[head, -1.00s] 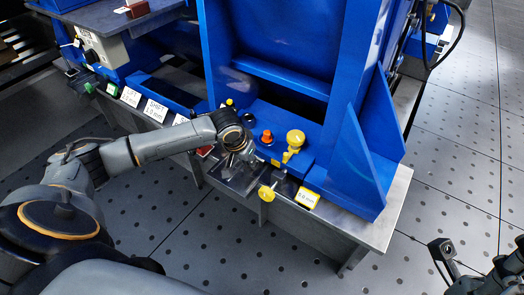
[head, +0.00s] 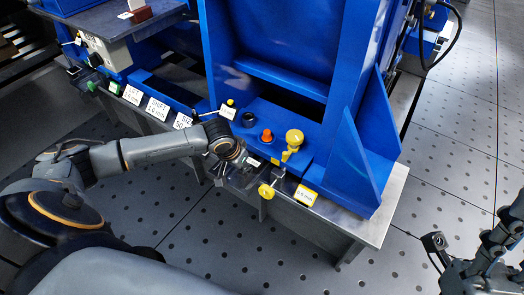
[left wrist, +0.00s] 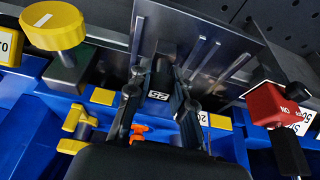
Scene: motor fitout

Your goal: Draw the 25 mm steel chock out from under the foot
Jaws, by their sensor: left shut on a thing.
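My left gripper (head: 240,174) reaches to the front edge of the steel bench, below the blue upright. In the left wrist view its two fingers (left wrist: 157,108) are shut on a dark steel chock (left wrist: 163,74) with a white "25" label. The chock lies beside a grey slotted metal plate (left wrist: 216,52). The gripper hides most of the chock in the head view, and I cannot tell how much of it is under the blue foot (head: 262,122). My right gripper (head: 463,243) is at the lower right, open and empty, away from the bench.
A yellow round knob (head: 265,190) stands right beside my left gripper. A taller yellow knob (head: 294,137) and an orange knob (head: 267,135) are on the blue foot. The perforated floor (head: 430,200) is clear.

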